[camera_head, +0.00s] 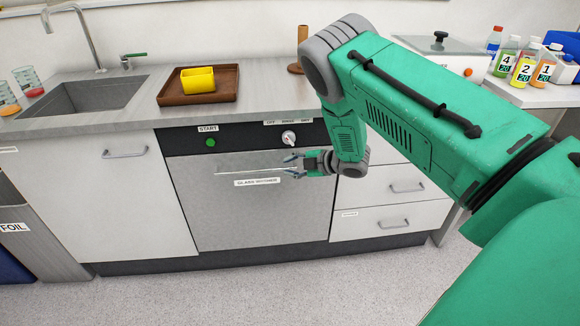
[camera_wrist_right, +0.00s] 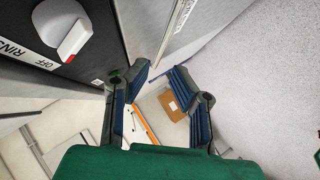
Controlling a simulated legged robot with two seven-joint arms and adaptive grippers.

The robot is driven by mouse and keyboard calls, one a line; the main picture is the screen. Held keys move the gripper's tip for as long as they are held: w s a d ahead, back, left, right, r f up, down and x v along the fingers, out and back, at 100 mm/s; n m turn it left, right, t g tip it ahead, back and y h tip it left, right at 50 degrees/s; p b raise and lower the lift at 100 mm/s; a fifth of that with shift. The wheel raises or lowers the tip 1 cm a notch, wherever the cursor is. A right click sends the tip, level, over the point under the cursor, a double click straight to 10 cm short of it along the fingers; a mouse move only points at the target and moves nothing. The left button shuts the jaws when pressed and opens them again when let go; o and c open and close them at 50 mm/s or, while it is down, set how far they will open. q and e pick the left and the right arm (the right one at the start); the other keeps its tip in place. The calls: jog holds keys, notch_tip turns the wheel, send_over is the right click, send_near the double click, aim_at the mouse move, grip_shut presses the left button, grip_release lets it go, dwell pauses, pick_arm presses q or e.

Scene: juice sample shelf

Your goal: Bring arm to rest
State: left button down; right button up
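My right arm reaches in from the right in the head view. Its gripper (camera_head: 293,165) is in front of the glass washer (camera_head: 225,215), close to the right end of the washer's thin door handle (camera_head: 240,174). I cannot tell whether it touches the front. In the right wrist view the two fingers of the gripper (camera_wrist_right: 160,78) stand apart with nothing between them. The washer's white knob (camera_wrist_right: 75,38) shows at the upper left there, and in the head view (camera_head: 288,137). The washer door is shut. My left gripper is not in view.
A brown tray (camera_head: 229,84) with a yellow container (camera_head: 197,80) stands on the counter, right of the sink (camera_head: 85,100). Several numbered bottles (camera_head: 524,68) stand at the upper right. Drawers (camera_head: 385,222) lie right of the washer. The floor (camera_head: 250,295) in front is clear.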

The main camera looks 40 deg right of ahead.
dwell(0.4)
jog(key=s+a+f+m+g+h, duration=0.2)
jog(key=s+a+f+m, duration=0.25)
jog(key=s, duration=0.25)
jog(key=s+a+f+m+g+h, duration=0.1)
jog(key=s+a+f+m+g, duration=0.1)
jog(key=s+a+f+m, duration=0.4)
jog(key=s+a+m+g, duration=0.2)
jog(key=s+a+g, duration=0.1)
jog(key=s, duration=1)
jog(key=s+a+m+g+h, duration=0.1)
jog(key=s+a+m+g, duration=0.2)
jog(key=s, duration=1)
jog(key=shift+a+r+g+h, duration=0.3)
jog(key=shift+a+r+g, duration=0.1)
jog(key=shift+g, duration=0.2)
jog(key=shift+s, duration=0.1)
